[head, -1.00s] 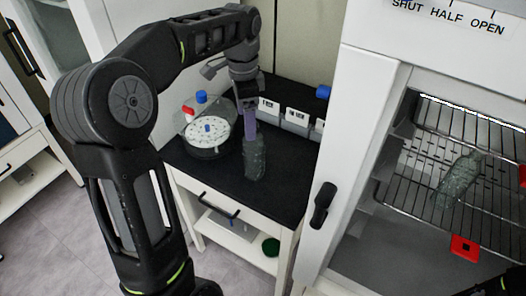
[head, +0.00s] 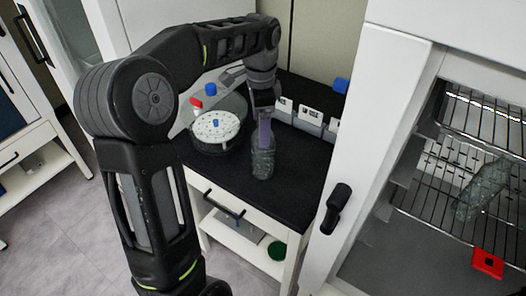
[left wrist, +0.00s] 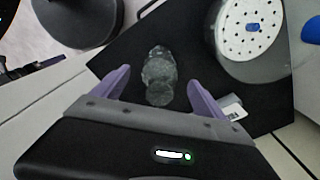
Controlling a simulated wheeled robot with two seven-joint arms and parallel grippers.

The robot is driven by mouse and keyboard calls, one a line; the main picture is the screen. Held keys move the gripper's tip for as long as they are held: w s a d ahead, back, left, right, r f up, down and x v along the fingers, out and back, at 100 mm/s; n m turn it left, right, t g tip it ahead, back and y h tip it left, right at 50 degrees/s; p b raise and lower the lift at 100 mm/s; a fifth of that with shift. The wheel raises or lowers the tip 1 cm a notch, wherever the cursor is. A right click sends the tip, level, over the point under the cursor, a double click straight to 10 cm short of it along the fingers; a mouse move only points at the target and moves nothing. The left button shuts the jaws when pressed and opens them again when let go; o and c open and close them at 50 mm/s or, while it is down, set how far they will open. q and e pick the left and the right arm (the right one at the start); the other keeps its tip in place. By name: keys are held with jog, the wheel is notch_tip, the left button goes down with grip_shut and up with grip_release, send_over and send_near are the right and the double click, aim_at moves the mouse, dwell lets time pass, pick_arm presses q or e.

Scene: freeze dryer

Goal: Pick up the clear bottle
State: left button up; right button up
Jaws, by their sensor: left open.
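A clear bottle (head: 262,163) stands on the black top of a small cabinet. My left gripper (head: 263,128) is above it, fingers pointing down, with the purple fingers near the bottle's upper part. In the left wrist view the gripper (left wrist: 157,78) is open, and the bottle (left wrist: 158,70) shows between its two fingers with a gap on each side. A second clear bottle (head: 483,190) lies tilted on a wire rack inside the open freeze dryer at the right. My right gripper is not in view.
A round device with a white perforated disc (head: 216,127) stands left of the bottle. Labelled white boxes (head: 309,114) line the back right of the cabinet top (head: 285,190). The dryer's white door frame (head: 365,130) rises to the right. A red square piece (head: 487,263) is in the dryer.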

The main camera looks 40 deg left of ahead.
pick_arm(q)
notch_tip(320, 180, down, 5)
jog(key=shift+f+p, duration=0.15)
jog(key=shift+p, duration=0.3)
jog(key=shift+c, duration=0.5)
grip_shut()
dwell(0.9)
